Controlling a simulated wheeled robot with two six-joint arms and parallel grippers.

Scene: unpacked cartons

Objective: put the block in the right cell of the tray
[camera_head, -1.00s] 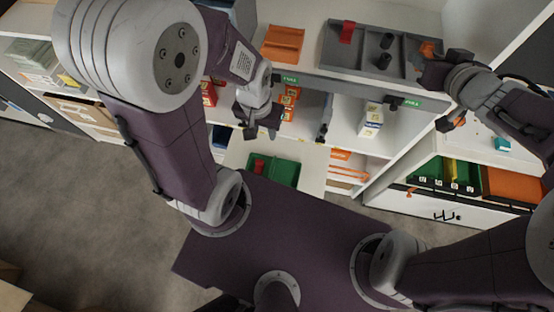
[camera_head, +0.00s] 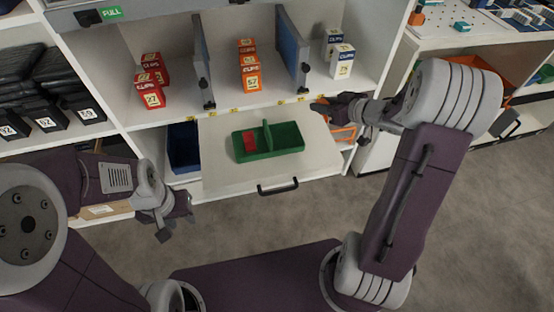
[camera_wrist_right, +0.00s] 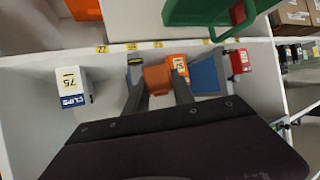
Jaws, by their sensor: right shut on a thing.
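A green tray (camera_head: 287,148) with a divider lies on a pulled-out white board in the head view. A red block (camera_head: 250,142) sits in its left cell; its right cell looks empty. The tray also shows at the top of the right wrist view (camera_wrist_right: 190,14). My right gripper (camera_head: 322,106) is up and to the right of the tray, apart from it. In the right wrist view it is shut on an orange block (camera_wrist_right: 157,79) between its fingers. My left gripper (camera_head: 178,216) is open and empty, left of the board and in front of it.
The white board (camera_head: 222,180) has a dark handle at its front edge. Behind it, a shelf holds red cartons (camera_head: 151,82), orange cartons (camera_head: 249,70) and white-blue cartons (camera_head: 341,60) between blue dividers. A blue bin (camera_head: 183,148) stands below left.

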